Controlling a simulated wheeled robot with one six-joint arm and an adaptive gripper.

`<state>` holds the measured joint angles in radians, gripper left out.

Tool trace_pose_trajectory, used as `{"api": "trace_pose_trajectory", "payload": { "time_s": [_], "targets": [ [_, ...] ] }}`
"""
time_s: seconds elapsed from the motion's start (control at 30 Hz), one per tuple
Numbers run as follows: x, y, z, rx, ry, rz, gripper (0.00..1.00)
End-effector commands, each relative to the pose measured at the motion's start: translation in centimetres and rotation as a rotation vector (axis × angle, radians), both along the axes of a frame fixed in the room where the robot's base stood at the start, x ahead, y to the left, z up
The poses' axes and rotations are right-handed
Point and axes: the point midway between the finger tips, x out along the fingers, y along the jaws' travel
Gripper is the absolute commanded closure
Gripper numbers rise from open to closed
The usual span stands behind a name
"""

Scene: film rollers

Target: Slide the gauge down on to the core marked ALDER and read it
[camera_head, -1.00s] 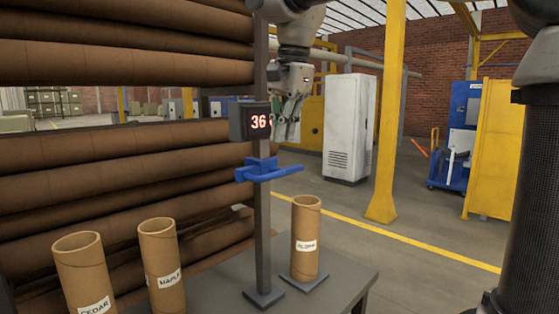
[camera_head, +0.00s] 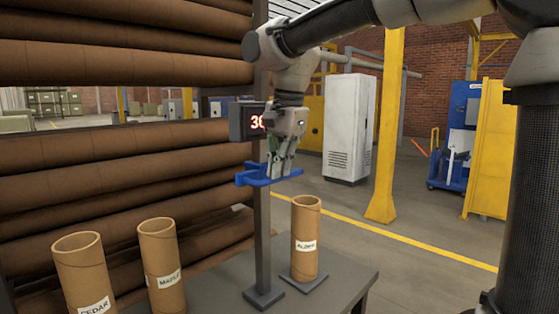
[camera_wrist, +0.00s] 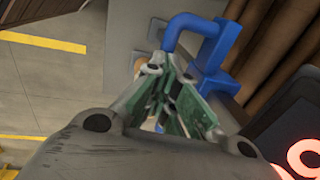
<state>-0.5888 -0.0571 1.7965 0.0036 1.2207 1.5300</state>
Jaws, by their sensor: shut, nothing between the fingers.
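The blue gauge slider (camera_head: 252,179) sits on the grey upright post (camera_head: 262,230), above the table. My gripper (camera_head: 279,174) points down at its right part, fingers shut with nothing between them. The fingertips touch it or are very near; I cannot tell which. In the wrist view the blue slider (camera_wrist: 211,52) is just beyond my gripper (camera_wrist: 166,76). The core marked ALDER (camera_head: 306,225) stands upright on a plate at the post's right, below and apart from the slider. The red display (camera_head: 240,122) shows a 3; its second digit is partly hidden by my gripper.
Cores marked CEDAR (camera_head: 82,275) and MAPLE (camera_head: 161,262) stand upright at the table's left. Large brown rolls (camera_head: 120,190) are stacked behind. The table (camera_head: 335,278) is clear right of the ALDER core. A yellow column (camera_head: 385,150) stands farther back.

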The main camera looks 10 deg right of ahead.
Motion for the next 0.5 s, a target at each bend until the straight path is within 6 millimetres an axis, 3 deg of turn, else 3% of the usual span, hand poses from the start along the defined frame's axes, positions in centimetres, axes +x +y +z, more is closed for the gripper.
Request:
{"api": "trace_pose_trajectory", "payload": {
  "time_s": [0.1, 0.3, 0.5],
  "targets": [
    [-0.1, -0.1, -3.2, -0.004, 0.008, 0.000, 1.00],
    [-0.1, -0.1, -7.6, -0.003, 0.006, 0.000, 1.00],
    [-0.1, 0.0, -8.7, -0.001, 0.003, 0.000, 1.00]
  ]
}}
